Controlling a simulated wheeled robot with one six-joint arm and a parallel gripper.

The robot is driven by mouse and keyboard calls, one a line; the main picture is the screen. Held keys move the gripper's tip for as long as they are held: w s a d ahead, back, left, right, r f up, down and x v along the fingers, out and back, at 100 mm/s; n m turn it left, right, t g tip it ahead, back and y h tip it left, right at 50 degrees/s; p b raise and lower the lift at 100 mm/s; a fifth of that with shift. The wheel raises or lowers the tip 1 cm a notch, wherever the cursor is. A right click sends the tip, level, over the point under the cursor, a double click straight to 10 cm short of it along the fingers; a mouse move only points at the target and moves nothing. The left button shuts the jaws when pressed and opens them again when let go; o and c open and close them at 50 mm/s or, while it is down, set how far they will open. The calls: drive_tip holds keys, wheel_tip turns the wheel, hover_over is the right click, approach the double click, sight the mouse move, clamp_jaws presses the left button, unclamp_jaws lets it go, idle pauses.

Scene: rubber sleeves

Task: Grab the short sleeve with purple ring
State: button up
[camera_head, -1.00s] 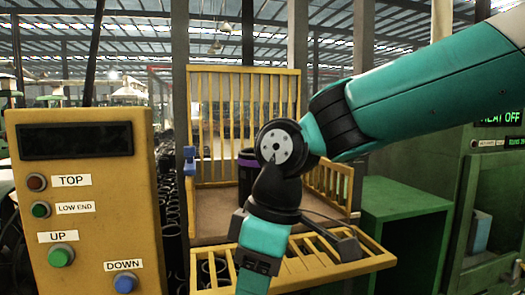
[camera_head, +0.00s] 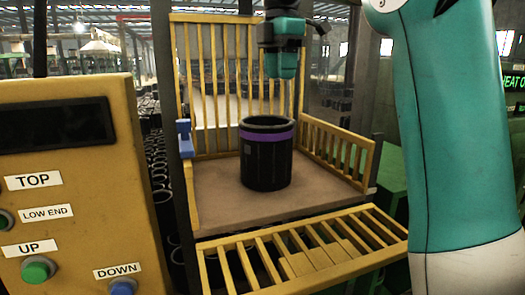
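A short, wide black sleeve with a purple ring (camera_head: 266,165) stands upright on the brown floor of a yellow-railed platform (camera_head: 330,190). The ring runs around it just below its open top rim. The end of my arm, with my gripper (camera_head: 281,66), hangs above the sleeve and slightly right of its middle in the picture. A gap shows between it and the rim. I cannot make out the fingers or their opening, and nothing is seen held.
Yellow slatted rails close the back and right of the platform; a slatted flap (camera_head: 300,255) lies lowered at the front. A blue part (camera_head: 185,138) sits on the left post. A yellow button panel (camera_head: 70,190) stands at the near left. My teal arm covers the right side.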

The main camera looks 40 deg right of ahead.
hover_over(266, 141)
drive_tip(key=d, duration=0.4)
drive_tip(key=f, duration=0.9)
drive_tip(key=shift+s+a+f+p, duration=0.2)
drive_tip(key=shift+s+f+p, duration=0.1)
drive_tip(key=shift+s, duration=0.05)
drive_tip(key=shift+s+a+f+p, duration=0.1)
drive_tip(key=shift+f+p, duration=0.35)
drive_tip(key=shift+f, duration=0.95)
drive_tip(key=shift+a+f+p, duration=0.1)
drive_tip(key=shift+f+p, duration=0.35)
drive_tip(key=shift+f, duration=0.9)
drive_tip(key=shift+c, duration=0.4)
clamp_jaws()
drive_tip(key=shift+r, duration=0.1)
